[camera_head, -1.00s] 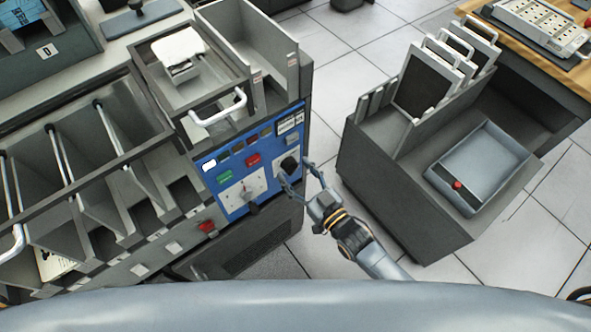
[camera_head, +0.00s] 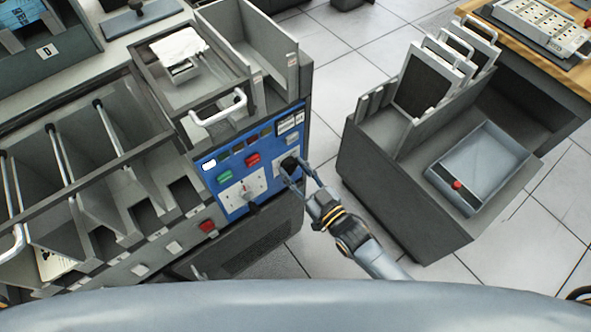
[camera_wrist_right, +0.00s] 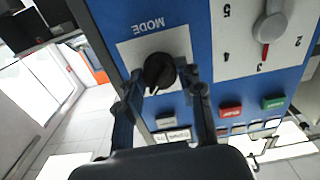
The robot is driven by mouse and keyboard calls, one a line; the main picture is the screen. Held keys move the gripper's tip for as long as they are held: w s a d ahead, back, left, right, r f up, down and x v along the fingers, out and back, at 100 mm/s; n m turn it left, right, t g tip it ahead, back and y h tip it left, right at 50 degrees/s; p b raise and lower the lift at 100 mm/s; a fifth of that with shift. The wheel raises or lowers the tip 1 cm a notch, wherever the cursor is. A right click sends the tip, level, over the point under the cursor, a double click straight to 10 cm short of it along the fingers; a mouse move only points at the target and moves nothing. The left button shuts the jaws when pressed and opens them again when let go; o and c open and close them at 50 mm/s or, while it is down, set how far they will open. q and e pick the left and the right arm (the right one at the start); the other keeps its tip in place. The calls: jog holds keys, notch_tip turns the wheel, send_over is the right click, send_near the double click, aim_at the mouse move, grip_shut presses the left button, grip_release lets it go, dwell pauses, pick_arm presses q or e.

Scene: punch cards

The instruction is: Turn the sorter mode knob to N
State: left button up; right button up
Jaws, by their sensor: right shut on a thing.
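The sorter's blue control panel (camera_head: 232,180) stands at the centre of the head view. The black mode knob (camera_head: 289,164) is at its right side. In the right wrist view the knob (camera_wrist_right: 159,71) sits on a white plate (camera_wrist_right: 128,53) marked MODE, upside down in that view. My right gripper (camera_head: 293,172) is at the knob, and its two fingers are closed on the knob's sides; in the wrist view the gripper (camera_wrist_right: 160,85) has one finger on each side. The letters around the knob cannot be read. My left gripper is not in view.
Another dial (camera_wrist_right: 271,27) with numbers, a red button (camera_head: 253,159) and a green button (camera_head: 225,176) are on the same panel. A grey cart (camera_head: 400,190) with a tray stands to the right. Open floor lies between cart and sorter.

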jog(key=n+b, duration=0.2)
jog(key=n, duration=1.5)
jog(key=shift+n, duration=0.4)
dwell(0.4)
jog(key=o, duration=1.2)
jog(key=v, duration=1.2)
